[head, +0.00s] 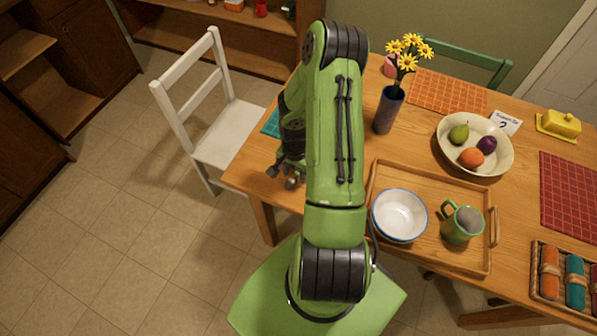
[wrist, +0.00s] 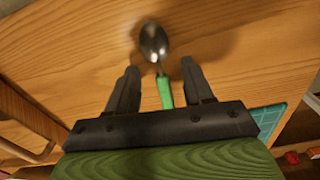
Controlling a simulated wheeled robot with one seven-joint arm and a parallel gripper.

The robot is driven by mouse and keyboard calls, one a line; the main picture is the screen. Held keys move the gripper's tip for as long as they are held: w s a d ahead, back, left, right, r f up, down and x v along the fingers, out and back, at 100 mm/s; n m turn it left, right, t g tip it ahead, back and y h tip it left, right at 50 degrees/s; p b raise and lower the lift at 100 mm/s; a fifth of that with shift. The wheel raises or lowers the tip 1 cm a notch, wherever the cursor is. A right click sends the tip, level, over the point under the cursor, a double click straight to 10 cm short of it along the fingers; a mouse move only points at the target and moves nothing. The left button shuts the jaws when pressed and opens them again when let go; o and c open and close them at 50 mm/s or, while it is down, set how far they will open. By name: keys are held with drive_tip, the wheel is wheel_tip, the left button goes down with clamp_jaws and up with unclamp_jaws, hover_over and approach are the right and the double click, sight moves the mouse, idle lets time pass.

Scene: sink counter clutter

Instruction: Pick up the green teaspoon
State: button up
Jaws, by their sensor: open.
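The green teaspoon (wrist: 164,90) lies on the bare wooden table in the wrist view, with its metal bowl at the top of the picture. Its green handle runs down between the two fingers of my gripper (wrist: 158,82). The fingers are open, one on each side of the handle, and apart from it. The handle's far end is hidden behind the gripper body. In the head view my gripper (head: 287,174) is over the table's left edge, partly hidden by my own arm. I cannot make out the whole spoon there.
A wooden tray (head: 450,258) with a white bowl (head: 400,215) and a green jug (head: 462,224) stands right of my arm. A vase (head: 389,111) of yellow flowers and a fruit bowl (head: 503,166) stand farther back. A white chair (head: 222,130) is by the left edge.

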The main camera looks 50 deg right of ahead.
clamp_jaws()
idle(0.3)
